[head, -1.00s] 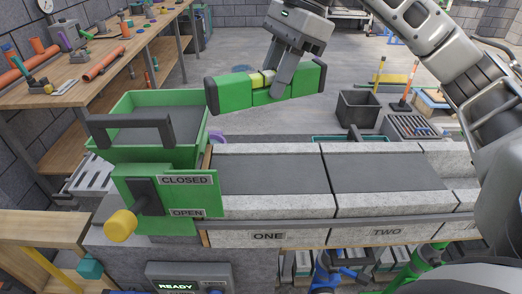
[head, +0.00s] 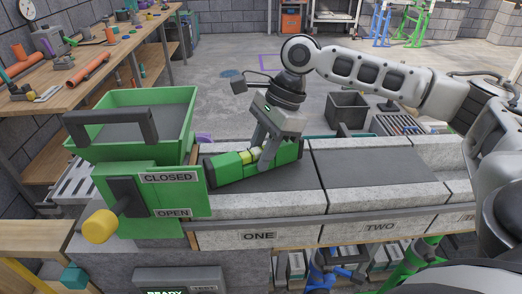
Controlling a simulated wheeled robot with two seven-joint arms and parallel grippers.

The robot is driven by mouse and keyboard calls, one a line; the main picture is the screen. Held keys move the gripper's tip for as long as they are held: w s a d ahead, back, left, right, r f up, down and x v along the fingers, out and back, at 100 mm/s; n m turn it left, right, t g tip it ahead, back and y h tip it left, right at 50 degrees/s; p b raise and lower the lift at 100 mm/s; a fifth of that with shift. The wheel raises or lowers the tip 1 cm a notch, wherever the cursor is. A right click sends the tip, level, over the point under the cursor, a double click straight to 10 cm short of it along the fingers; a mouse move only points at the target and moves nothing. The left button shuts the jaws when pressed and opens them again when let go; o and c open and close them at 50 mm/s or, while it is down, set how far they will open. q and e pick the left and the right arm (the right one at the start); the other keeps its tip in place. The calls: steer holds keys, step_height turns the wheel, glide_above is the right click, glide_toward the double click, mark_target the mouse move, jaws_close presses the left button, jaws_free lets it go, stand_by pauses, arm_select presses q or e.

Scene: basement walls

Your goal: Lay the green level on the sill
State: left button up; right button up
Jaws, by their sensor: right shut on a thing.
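The green level (head: 228,171) has dark end caps and a yellow-green vial section in its middle. My right gripper (head: 262,160) is shut on it near the middle. The level is just over the dark top of the sill section marked ONE (head: 270,189), next to the green hopper box, and runs slightly askew, its right end farther back. I cannot tell whether its underside touches the sill. The section marked TWO (head: 370,170) lies to the right and is bare. My left gripper is not in view.
A green hopper (head: 178,130) with a dark handle stands left of the level. Below it is a green panel marked CLOSED and OPEN, with a yellow-knobbed lever (head: 101,226). A dark bin (head: 346,110) stands behind the sill. A workbench (head: 95,75) with pipes is at the back left.

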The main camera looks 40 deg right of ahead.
steer(key=shift+r, duration=0.1)
steer(key=shift+f, duration=0.2)
steer(key=o, duration=1)
steer(key=shift+c, duration=0.2)
